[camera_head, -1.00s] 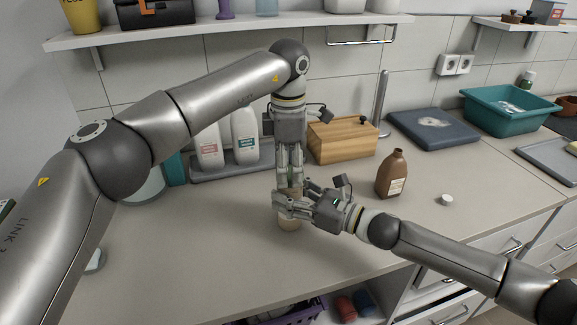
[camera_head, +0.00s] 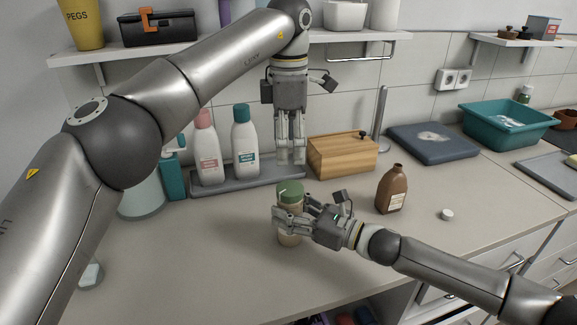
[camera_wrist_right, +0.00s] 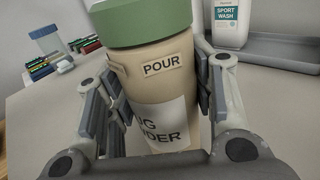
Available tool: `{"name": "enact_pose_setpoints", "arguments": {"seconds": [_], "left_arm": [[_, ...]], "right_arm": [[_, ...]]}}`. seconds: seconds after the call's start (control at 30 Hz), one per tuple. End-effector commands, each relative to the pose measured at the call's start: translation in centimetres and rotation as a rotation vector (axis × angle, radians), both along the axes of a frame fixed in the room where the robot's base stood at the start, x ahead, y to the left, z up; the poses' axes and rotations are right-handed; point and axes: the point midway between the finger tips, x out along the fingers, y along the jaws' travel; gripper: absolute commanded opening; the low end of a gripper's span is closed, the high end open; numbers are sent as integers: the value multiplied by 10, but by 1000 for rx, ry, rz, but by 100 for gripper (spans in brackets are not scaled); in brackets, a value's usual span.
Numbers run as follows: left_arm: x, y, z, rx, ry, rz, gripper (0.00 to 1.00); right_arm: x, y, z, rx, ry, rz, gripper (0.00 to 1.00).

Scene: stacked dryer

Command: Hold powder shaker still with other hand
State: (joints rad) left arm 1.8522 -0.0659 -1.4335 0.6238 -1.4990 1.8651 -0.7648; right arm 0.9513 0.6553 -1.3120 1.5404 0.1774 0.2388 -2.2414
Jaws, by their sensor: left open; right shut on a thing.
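The powder shaker (camera_head: 290,192) stands upright on the counter, beige with a green lid and a band of fingers across its middle. In the right wrist view the shaker (camera_wrist_right: 155,90) shows a "POUR" label and a partly hidden white label ending in "DER". My right gripper (camera_head: 290,218) is shut on the shaker's body, with fingers on both sides; these also show in the right wrist view (camera_wrist_right: 160,105). My left gripper (camera_head: 290,160) points straight down above and slightly behind the green lid, open and apart from it.
Two white bottles stand on a grey tray (camera_head: 270,180) behind the shaker. A wooden box (camera_head: 342,156), a brown bottle (camera_head: 392,190) and a white cap (camera_head: 447,214) are to the right. The counter in front and left is mostly clear.

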Motion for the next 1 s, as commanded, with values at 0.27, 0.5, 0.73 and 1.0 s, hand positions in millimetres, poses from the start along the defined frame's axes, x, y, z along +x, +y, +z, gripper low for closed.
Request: {"name": "enact_pose_setpoints", "arguments": {"seconds": [0.27, 0.5, 0.73, 1.0], "left_arm": [[0, 0, 22, 1, 1, 0, 74], [0, 0, 24, 0, 2, 0, 74], [0, 0, 24, 0, 1, 0, 74], [0, 0, 24, 0, 1, 0, 74]], "right_arm": [[0, 0, 0, 0, 0, 0, 21], [0, 0, 0, 0, 0, 0, 21], [0, 0, 0, 0, 0, 0, 56], [0, 0, 0, 0, 0, 0, 61]]}}
